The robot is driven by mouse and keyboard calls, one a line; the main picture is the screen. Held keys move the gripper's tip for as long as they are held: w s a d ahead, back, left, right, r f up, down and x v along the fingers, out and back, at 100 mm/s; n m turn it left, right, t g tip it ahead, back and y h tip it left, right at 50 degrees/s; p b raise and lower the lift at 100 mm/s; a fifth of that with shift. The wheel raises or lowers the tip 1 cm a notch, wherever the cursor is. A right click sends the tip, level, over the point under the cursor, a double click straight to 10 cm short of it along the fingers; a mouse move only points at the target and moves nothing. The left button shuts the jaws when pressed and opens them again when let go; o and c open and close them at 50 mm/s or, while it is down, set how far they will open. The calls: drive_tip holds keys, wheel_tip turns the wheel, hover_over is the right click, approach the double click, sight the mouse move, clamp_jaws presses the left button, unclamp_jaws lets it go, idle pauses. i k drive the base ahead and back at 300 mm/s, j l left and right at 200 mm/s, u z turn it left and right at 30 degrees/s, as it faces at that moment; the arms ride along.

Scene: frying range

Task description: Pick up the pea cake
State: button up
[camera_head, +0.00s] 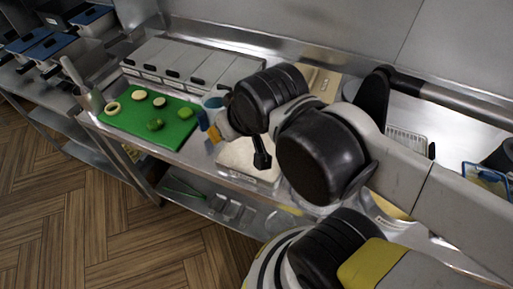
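A green cutting board (134,127) lies on the steel counter at left. Several small round items rest on it. One darker green, round, lumpy piece (155,125) sits near its front edge and looks like a pea cake. A similar green piece (185,113) lies near the board's right end. I cannot tell for sure which is the pea cake. My gripper (262,158) hangs over the counter to the right of the board, apart from the green pieces. My own arm hides much of it. One dark finger shows, and I see nothing held.
A pale ring (112,108) and pale round pieces (140,95) share the board. A white, shallow tray (240,160) lies below my gripper. A row of lidded steel containers (190,65) stands behind the board. A utensil pot (90,99) stands at its left. Wooden floor lies in front.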

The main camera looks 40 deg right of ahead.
sight(185, 113)
drive_tip(key=i+j, duration=0.2)
drive_tip(key=j, duration=0.15)
drive_tip(key=i+j+z, duration=0.15)
drive_tip(key=i+j, duration=0.25)
drive_tip(key=j, duration=0.25)
drive_tip(key=i+j+z, duration=0.1)
drive_tip(key=j, duration=0.25)
drive_tip(key=i+j, duration=0.3)
drive_tip(key=j+z, duration=0.05)
